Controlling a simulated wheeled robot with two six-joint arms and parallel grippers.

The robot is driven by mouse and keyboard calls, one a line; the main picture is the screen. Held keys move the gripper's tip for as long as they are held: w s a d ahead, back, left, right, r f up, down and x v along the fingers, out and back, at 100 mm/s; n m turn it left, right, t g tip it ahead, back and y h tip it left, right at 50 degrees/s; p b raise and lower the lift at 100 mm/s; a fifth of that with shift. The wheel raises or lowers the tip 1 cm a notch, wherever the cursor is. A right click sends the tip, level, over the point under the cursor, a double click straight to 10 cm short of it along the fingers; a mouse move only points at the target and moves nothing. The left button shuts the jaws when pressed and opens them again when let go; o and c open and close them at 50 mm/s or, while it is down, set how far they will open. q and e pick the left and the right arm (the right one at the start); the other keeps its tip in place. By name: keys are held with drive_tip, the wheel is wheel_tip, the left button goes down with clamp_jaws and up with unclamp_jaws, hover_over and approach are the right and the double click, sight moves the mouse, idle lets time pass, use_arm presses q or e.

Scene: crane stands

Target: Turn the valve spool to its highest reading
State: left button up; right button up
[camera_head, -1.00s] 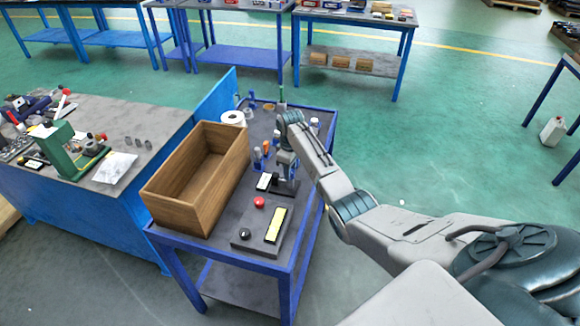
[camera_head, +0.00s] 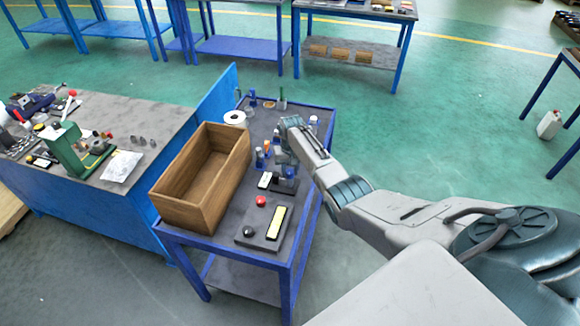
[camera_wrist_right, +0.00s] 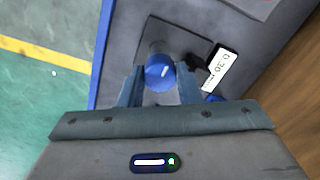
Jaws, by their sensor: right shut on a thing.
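The valve spool has a round blue knob, which shows in the right wrist view (camera_wrist_right: 158,73) with a pale mark on its face. It stands on a dark square base plate (camera_wrist_right: 190,42) on the cart. My right gripper (camera_wrist_right: 158,88) is shut on the knob, one finger on each side. A white reading plate (camera_wrist_right: 221,68) with dark digits sits beside the knob; the digits are rotated and hard to read. In the head view my right gripper (camera_head: 284,163) points down over the spool's base (camera_head: 285,186) and hides much of the spool. My left gripper is not seen.
An open wooden box (camera_head: 203,178) stands left of the spool on the blue cart (camera_head: 215,245). A panel with a red button (camera_head: 260,201), a black knob and a yellow strip lies in front. A white roll (camera_head: 235,118) and small bottles stand behind. A workbench (camera_head: 125,110) is at left.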

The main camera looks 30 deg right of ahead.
sight(291, 171)
drive_tip(key=m+p, duration=0.1)
drive_tip(key=m, duration=0.1)
drive_tip(key=m+p, duration=0.1)
drive_tip(key=m, duration=0.2)
drive_tip(key=shift+r+m, duration=0.2)
drive_tip(key=shift+m, duration=0.1)
drive_tip(key=m+p, duration=0.1)
drive_tip(key=m, duration=0.4)
drive_tip(key=shift+m+p, duration=0.4)
drive_tip(key=shift+f, duration=0.1)
drive_tip(key=o, duration=1)
drive_tip(key=shift+c, duration=0.2)
wheel_tip(291, 171, up, 11)
drive_tip(key=b, duration=0.1)
drive_tip(key=shift+s+b, duration=0.15)
drive_tip(key=shift+b, duration=0.25)
drive_tip(key=shift+f, duration=0.15)
